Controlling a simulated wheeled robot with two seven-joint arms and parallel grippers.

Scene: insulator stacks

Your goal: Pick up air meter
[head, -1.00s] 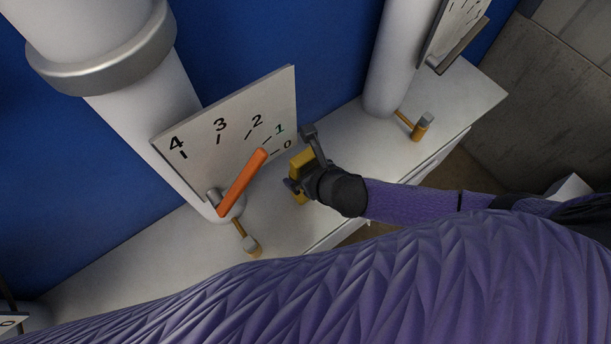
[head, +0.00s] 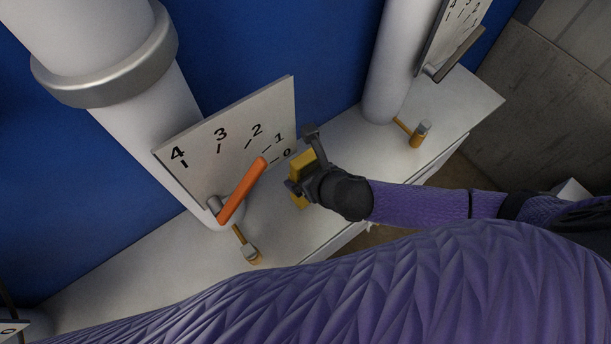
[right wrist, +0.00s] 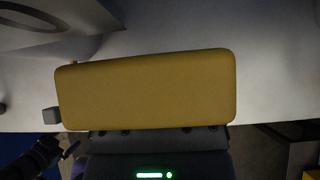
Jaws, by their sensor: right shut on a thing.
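The air meter, a yellow box with rounded edges, fills the middle of the right wrist view (right wrist: 145,88). In the head view the yellow air meter (head: 299,178) is partly hidden by my gripper. My right gripper (head: 303,164) is shut on it, beside the numbered dial plate and over the white bench. Whether the meter clears the bench top cannot be told for sure. My left gripper is not seen in the head view.
A white dial plate (head: 210,165) numbered 0 to 4 with an orange lever (head: 242,190) stands just left of the meter. White insulator columns (head: 393,60) and brass valves (head: 420,134) stand on the white bench (head: 150,270).

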